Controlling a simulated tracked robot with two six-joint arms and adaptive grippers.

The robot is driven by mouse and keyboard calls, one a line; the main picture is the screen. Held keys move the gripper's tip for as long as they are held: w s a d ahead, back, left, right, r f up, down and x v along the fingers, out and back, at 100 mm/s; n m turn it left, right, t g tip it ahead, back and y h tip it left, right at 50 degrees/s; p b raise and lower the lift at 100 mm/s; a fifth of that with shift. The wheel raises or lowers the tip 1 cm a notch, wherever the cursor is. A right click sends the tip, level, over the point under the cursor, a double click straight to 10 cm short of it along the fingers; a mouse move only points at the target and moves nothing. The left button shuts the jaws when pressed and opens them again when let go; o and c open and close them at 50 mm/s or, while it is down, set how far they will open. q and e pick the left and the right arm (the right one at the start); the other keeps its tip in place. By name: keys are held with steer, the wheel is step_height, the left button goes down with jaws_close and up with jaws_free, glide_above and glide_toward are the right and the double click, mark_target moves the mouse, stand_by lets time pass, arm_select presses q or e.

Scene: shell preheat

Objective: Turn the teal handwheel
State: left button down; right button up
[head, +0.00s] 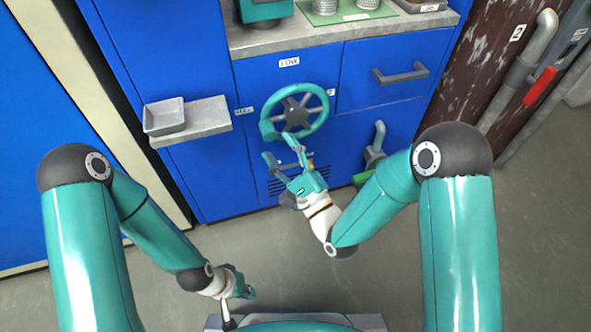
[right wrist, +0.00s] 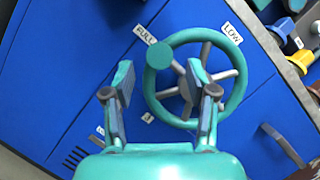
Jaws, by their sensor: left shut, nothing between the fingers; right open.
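The teal handwheel (head: 299,115) with dark spokes is mounted on the blue cabinet front, below the LOW label (head: 289,62). In the right wrist view its rim (right wrist: 243,76) and round teal knob (right wrist: 159,55) show beyond my fingers. The knob is nearest the FULL label (right wrist: 145,35). My right gripper (head: 283,148) is open and empty, just below the wheel in the head view. In the right wrist view my right gripper (right wrist: 160,78) has the knob between its fingers in line of sight, seemingly still apart from it. My left gripper (head: 247,291) is shut and empty, low over the floor.
A grey shelf (head: 215,117) with a small tray (head: 164,116) juts out left of the wheel. A drawer handle (head: 400,74) is at right, and a grey pipe fitting (head: 376,140) is lower right. A countertop (head: 345,27) runs above. The floor in front is clear.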

steer(key=v, duration=0.6)
steer(key=shift+s+d, duration=0.2)
steer(key=shift+f, duration=0.1)
